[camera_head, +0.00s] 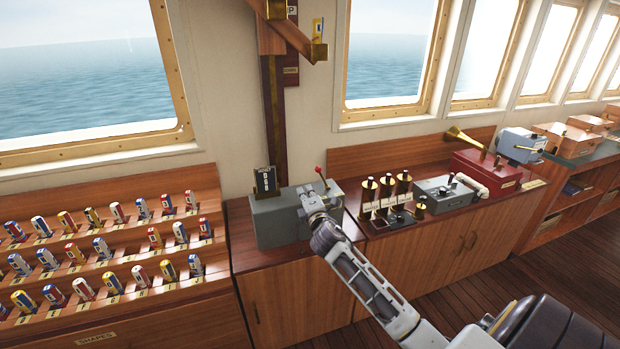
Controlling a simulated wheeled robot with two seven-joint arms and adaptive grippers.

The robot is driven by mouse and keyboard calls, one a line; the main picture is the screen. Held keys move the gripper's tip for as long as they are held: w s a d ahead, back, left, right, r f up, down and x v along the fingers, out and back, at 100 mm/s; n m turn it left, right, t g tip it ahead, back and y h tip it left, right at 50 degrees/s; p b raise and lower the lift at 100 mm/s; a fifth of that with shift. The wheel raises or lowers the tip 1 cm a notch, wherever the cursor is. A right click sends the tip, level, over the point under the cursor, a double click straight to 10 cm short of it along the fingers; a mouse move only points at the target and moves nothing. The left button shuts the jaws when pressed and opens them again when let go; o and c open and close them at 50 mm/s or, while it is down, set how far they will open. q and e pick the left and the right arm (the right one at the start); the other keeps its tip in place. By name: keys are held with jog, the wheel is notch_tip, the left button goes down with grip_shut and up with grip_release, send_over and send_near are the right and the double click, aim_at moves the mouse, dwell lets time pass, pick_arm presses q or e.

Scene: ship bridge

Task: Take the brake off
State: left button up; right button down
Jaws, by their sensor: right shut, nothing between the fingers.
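A grey box (272,222) stands on the wooden cabinet in the middle of the view. A lever with a red knob (319,170) rises at its right end; I cannot tell for sure whether this is the brake. My right gripper (306,197) is shut and empty at the right end of the box, just below and left of the red knob. The gripper and arm hide part of the box and the lever's lower part. I cannot tell whether the fingers touch the lever. My left gripper is out of view.
A small dark sign (265,181) stands at the box's back. Brass-topped devices (385,190), a grey control box (443,194) and a red box (487,172) line the cabinet to the right. A sloped rack (120,218) of coloured pieces is at left.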

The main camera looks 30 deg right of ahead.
aim_at(323, 178)
jog(key=shift+p+x, duration=0.35)
jog(key=shift+x, duration=2.95)
jog(key=shift+w+d+r, duration=0.1)
jog(key=shift+w+d, duration=0.1)
jog(key=shift+d, duration=0.1)
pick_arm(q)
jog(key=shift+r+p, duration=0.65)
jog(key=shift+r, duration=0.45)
pick_arm(e)
jog(key=shift+s+d+r, duration=0.1)
jog(key=shift+d+r, duration=0.05)
jog(key=shift+d, duration=0.7)
jog(key=shift+d+r, duration=0.1)
jog(key=shift+d, duration=0.8)
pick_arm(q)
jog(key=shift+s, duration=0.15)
pick_arm(e)
jog(key=shift+d+r, duration=0.1)
jog(key=shift+s+d+r+m, duration=0.1)
jog(key=shift+s+r+m, duration=0.1)
jog(key=shift+m, duration=0.1)
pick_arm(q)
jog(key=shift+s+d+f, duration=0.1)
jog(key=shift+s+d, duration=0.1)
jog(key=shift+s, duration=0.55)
pick_arm(e)
jog(key=shift+w, duration=0.15)
